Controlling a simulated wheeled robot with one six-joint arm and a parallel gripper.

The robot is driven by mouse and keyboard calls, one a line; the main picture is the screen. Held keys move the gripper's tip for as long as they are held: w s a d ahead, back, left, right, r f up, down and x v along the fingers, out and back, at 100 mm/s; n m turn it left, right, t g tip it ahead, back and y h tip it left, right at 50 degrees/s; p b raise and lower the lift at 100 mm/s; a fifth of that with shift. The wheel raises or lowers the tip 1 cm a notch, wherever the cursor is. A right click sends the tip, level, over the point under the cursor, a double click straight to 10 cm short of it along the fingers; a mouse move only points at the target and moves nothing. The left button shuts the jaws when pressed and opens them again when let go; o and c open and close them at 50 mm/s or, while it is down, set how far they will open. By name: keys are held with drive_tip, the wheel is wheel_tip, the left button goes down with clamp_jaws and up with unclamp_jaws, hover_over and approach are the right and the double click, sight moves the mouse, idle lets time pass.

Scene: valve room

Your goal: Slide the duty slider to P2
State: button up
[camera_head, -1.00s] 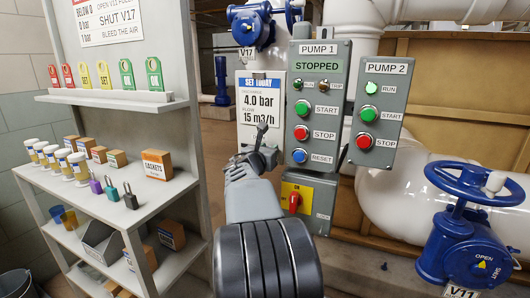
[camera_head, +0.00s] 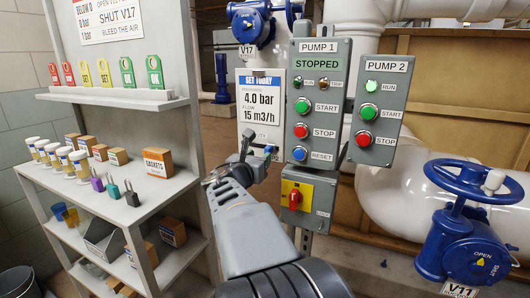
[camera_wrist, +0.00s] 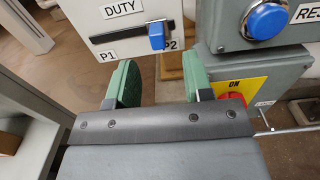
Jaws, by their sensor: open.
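The duty slider is a blue knob (camera_wrist: 157,36) on a dark slot in a pale panel (camera_wrist: 108,47) labelled DUTY. In the wrist view the knob is near the right end of the slot, just above the P2 label (camera_wrist: 171,45). The P1 label (camera_wrist: 106,56) is below the left end. My gripper (camera_wrist: 160,84) is open, its two green-padded fingers apart with nothing between them. It is below the knob in that view, with a visible gap. In the head view my gripper (camera_head: 254,150) partly hides the panel, and the blue knob (camera_head: 268,149) shows beside it.
The Pump 1 box (camera_head: 319,110) and Pump 2 box (camera_head: 376,110) are to the right of the slider. A red and yellow switch (camera_head: 295,196) is below Pump 1. A loaded shelf (camera_head: 110,195) is at left, and a blue valve wheel (camera_head: 474,182) is at right.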

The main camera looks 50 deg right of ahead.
drive_tip(key=shift+v, duration=2.65)
drive_tip(key=s+a+f+m+y+p, duration=0.1)
drive_tip(key=s+a+m+y+p, duration=0.1)
drive_tip(key=a+m+y+p, duration=0.6)
drive_tip(key=s+a+f+m+y+p, duration=0.1)
drive_tip(key=a+m+y+p, duration=0.8)
drive_tip(key=a, duration=1.2)
drive_tip(key=s+m+p, duration=0.1)
drive_tip(key=m+p, duration=0.1)
drive_tip(key=m, duration=0.1)
drive_tip(key=shift+s+m+g+y, duration=0.2)
drive_tip(key=shift+m+g+y, duration=0.1)
drive_tip(key=shift+m+g, duration=0.1)
drive_tip(key=shift+a+f, duration=0.15)
drive_tip(key=shift+a, duration=0.05)
